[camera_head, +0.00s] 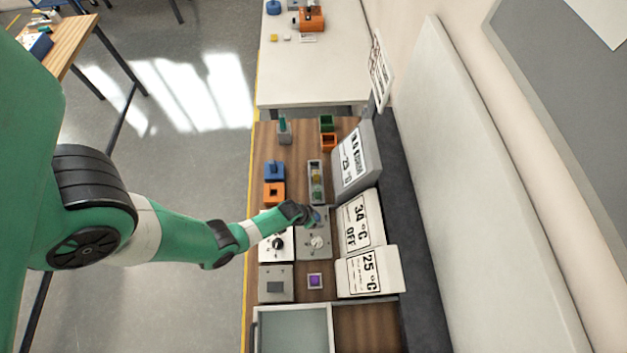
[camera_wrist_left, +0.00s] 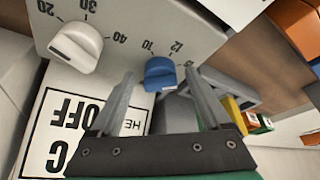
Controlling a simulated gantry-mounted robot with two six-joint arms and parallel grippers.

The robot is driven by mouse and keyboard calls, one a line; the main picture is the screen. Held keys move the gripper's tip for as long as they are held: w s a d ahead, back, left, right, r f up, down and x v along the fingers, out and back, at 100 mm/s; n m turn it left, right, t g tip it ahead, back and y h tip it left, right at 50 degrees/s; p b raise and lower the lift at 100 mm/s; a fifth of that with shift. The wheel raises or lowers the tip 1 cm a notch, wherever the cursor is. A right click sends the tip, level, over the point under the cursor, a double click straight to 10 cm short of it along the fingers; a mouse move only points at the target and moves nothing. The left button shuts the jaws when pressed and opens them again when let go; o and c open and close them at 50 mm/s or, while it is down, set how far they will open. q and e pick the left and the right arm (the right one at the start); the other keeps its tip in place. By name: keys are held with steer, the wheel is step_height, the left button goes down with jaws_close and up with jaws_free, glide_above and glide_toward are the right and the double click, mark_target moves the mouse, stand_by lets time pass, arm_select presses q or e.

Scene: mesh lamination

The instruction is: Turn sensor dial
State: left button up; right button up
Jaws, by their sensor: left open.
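A grey dial panel (camera_head: 313,253) lies on the wooden bench and carries a pale dial (camera_head: 317,242). In the left wrist view the panel shows a white dial (camera_wrist_left: 76,47) with marks 20, 30 and 40, and a blue dial (camera_wrist_left: 160,73) with marks around 10 and 12. My left gripper (camera_head: 310,215) is over the panel's far end. In the wrist view its open fingers (camera_wrist_left: 160,82) stand either side of the blue dial; contact cannot be told. The gripper hides most of the blue dial in the head view. My right gripper is not in view.
Display signs reading 34 °C OFF (camera_head: 361,224) and 25 °C (camera_head: 367,272) stand right of the panel. A white panel with a black dial (camera_head: 277,244) lies left, below my arm. Blue (camera_head: 274,170) and orange (camera_head: 273,193) blocks sit further back. A glass-topped tray (camera_head: 292,330) is at the front.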

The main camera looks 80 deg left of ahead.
arm_select(q)
steer(key=shift+f, duration=0.15)
jaws_close()
steer(key=shift+w, duration=0.1)
